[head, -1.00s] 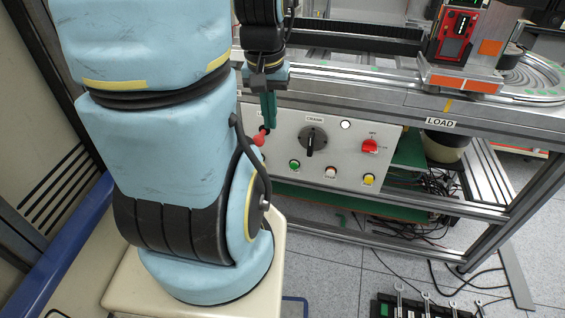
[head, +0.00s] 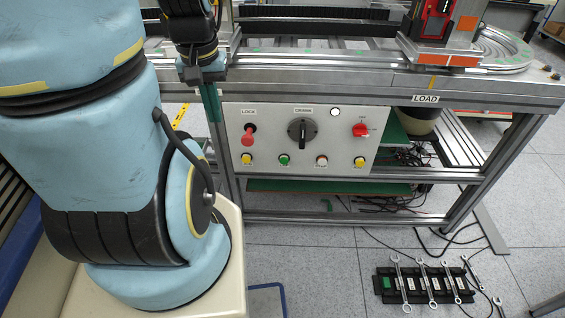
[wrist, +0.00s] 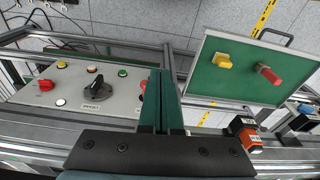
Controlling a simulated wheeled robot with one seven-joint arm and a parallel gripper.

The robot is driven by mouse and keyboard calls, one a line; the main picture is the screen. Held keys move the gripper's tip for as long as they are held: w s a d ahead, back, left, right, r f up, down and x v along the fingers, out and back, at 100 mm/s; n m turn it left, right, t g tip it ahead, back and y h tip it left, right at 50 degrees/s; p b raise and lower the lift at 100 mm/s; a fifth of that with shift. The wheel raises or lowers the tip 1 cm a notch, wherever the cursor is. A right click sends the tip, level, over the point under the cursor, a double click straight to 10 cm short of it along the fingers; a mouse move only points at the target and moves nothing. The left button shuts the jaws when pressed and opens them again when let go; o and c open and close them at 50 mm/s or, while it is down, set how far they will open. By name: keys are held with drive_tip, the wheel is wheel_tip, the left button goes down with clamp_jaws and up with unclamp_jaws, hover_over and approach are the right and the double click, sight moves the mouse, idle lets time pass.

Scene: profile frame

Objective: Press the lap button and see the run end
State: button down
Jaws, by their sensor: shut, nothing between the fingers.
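The control panel (head: 300,180) is on the front of the frame; it also shows in the wrist view (wrist: 30,93). Its lower row holds a left yellow button (head: 247,158), a green button (head: 285,160), a reddish button (head: 321,161) and a right yellow button (head: 360,162). Their labels are too small to read, so I cannot tell which is lap. My gripper (head: 213,120) is shut and empty, pointing down beside the panel's left edge. In the wrist view, its green fingers (wrist: 167,75) are together and hide part of the panel's end.
Above the buttons are a red LOCK lever (head: 248,135), a black CRANK knob (head: 302,132), a white lamp (head: 336,112) and a red switch (head: 360,130). A green board (wrist: 235,83) with yellow and red fittings stands beside the fingers. Wrenches on a rack (head: 425,284) lie on the floor.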

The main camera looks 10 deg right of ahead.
sight(284, 161)
wheel_tip(284, 161, down, 31)
drive_tip(key=d+m+y+b, duration=0.3)
drive_tip(key=m+y+b, duration=0.6)
drive_tip(key=b, duration=1.2)
drive_tip(key=w+d+f+m+t+y+b, duration=0.2)
drive_tip(key=w+d+f+m+t+b, duration=0.3)
drive_tip(key=b, duration=0.3)
drive_tip(key=w+d+f+m+t+h+b, duration=0.1)
drive_tip(key=w+d+m+t+b, duration=0.2)
drive_tip(key=d+t, duration=0.4)
drive_tip(key=d+m+b, duration=0.1)
drive_tip(key=b, duration=0.1)
drive_tip(key=shift+d+f+t+b, duration=0.3)
drive_tip(key=shift+f+b, duration=0.05)
drive_tip(key=w+d+b, duration=0.1)
drive_tip(key=w+b, duration=0.1)
drive_tip(key=w, duration=0.6)
drive_tip(key=shift+w+d, duration=0.3)
